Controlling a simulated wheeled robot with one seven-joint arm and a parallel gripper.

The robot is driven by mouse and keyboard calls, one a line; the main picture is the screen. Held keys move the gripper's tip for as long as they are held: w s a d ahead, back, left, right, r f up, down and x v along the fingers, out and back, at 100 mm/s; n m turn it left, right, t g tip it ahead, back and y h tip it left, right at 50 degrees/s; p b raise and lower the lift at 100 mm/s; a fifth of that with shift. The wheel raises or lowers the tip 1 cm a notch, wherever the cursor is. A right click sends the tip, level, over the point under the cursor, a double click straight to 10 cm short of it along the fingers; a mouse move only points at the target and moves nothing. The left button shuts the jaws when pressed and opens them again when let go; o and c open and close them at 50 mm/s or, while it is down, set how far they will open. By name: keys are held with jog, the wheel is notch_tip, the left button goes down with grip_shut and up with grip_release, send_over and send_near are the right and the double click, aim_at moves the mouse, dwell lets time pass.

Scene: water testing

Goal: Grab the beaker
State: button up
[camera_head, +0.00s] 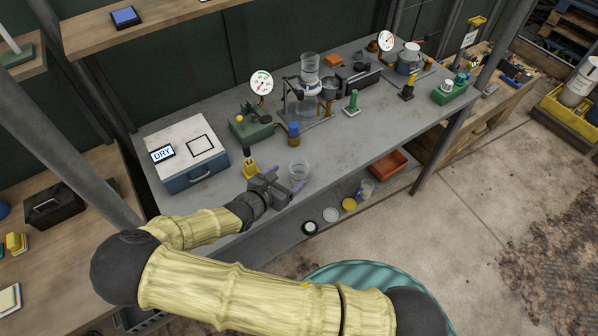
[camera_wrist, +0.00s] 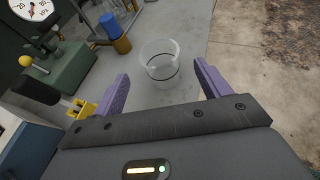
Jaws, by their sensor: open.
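The beaker (camera_head: 298,172) is a clear, empty-looking glass with a dark ring, standing upright on the grey metal table (camera_head: 350,140) near its front edge. In the wrist view the beaker (camera_wrist: 159,62) stands ahead of my gripper, between the lines of the two purple fingers and a little beyond their tips. My gripper (camera_head: 286,178) is at the table's front edge, just left of the beaker in the head view. In the wrist view my gripper (camera_wrist: 160,68) is open, with nothing between its fingers.
A yellow-based stand with a black top (camera_head: 250,165) is close to my gripper's left. A green box with a gauge (camera_head: 252,127) and a white-topped case (camera_head: 187,150) are further left. The table right of the beaker is clear.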

aim_at(304, 164)
jog(key=shift+p+x, duration=0.45)
jog(key=shift+x, duration=1.85)
jog(key=shift+w+d+f+p, duration=0.1)
jog(key=shift+w+d+p, duration=0.15)
jog(key=shift+w+p, duration=0.2)
jog(key=p+x, duration=0.1)
jog(key=x, duration=0.3)
jog(key=shift+w+f+p, duration=0.1)
jog(key=shift+p, duration=0.2)
jog(key=shift+a, duration=0.1)
jog(key=shift+c, duration=0.5)
jog(key=c, duration=1)
